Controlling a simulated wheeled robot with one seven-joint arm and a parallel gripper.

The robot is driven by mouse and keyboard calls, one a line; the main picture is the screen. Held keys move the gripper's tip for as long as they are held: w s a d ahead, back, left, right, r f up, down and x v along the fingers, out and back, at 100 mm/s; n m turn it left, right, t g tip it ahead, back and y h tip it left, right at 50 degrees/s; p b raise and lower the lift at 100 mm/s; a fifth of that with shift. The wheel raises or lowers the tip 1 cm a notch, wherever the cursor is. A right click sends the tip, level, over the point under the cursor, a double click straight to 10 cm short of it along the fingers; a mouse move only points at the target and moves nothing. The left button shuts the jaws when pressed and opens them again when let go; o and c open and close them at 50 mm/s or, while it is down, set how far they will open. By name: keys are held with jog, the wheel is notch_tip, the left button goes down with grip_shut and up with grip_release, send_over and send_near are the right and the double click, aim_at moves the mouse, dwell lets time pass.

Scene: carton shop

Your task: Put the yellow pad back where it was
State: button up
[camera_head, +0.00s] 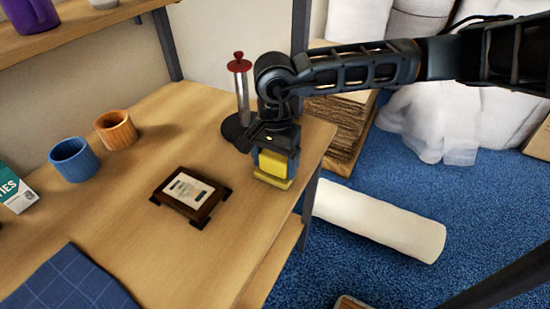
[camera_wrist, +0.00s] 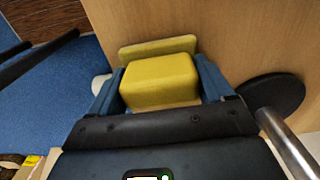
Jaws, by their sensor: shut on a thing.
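The yellow pad (camera_head: 272,164) is a blocky yellow piece with a flat yellow plate at its lower end. My gripper (camera_head: 277,158) is shut on the block near the right edge of the wooden table (camera_head: 225,235). In the wrist view, the yellow pad (camera_wrist: 160,82) sits between the blue fingers of my gripper (camera_wrist: 160,72), with the flat plate beyond it. The plate is at or just above the tabletop; I cannot tell whether it touches. Where the block joins the plate is partly hidden.
A dark framed stand (camera_head: 191,194) lies to the left. Blue (camera_head: 73,160) and orange (camera_head: 116,130) cups are farther left.

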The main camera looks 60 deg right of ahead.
aim_at(275, 155)
jog(key=shift+f, duration=0.2)
jog(key=o, duration=0.8)
jog(key=shift+r, duration=0.1)
notch_tip(275, 155, up, 12)
jog(key=shift+r+b, duration=0.1)
jog(key=shift+b, duration=0.65)
